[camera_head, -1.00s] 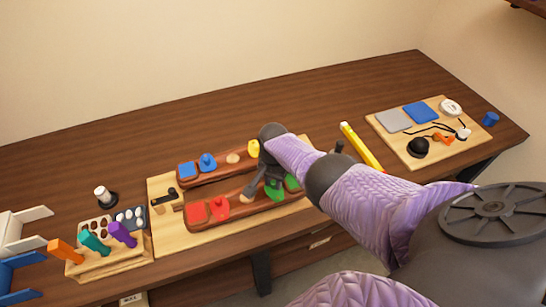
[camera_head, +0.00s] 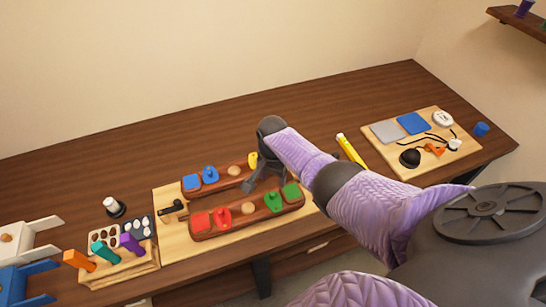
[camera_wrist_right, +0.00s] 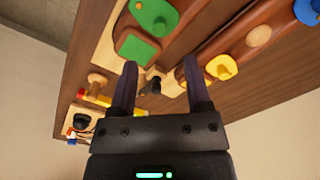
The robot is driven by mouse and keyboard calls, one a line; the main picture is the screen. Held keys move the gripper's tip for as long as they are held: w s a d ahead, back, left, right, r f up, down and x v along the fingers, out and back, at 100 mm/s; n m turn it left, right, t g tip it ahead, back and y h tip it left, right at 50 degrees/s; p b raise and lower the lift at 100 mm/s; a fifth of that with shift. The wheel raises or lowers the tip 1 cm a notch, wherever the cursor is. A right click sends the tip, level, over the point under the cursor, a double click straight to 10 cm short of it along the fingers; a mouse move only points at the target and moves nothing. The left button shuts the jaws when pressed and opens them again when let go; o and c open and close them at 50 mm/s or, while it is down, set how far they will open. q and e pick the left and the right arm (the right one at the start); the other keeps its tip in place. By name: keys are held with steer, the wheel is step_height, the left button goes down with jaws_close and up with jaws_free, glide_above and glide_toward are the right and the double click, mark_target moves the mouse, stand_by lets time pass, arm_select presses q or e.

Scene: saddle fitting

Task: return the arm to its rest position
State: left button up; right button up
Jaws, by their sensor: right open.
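My right arm reaches in from the right in the head view. Its gripper (camera_head: 264,184) is over the two red-brown wooden rails, close to the yellow piece (camera_head: 253,160). In the right wrist view the gripper (camera_wrist_right: 160,65) has its two fingers apart with nothing held between them. The front rail (camera_head: 255,210) bears a red square, a red knobbed piece, a wooden ball, a green knobbed piece (camera_head: 272,202) and a green square (camera_head: 291,192). The back rail (camera_head: 222,182) bears blue pieces and another wooden ball. My left gripper is not in view.
A wooden board (camera_head: 171,240) lies under the rails. At left stand a block with coloured handles (camera_head: 117,266) and a white-topped black piece (camera_head: 113,206). At right are a yellow bar (camera_head: 351,151) and a board (camera_head: 393,161) with cables. The back of the table is clear.

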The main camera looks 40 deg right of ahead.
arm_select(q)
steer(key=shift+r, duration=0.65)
arm_select(e)
step_height(320, 180, up, 2)
steer(key=shift+r, duration=0.15)
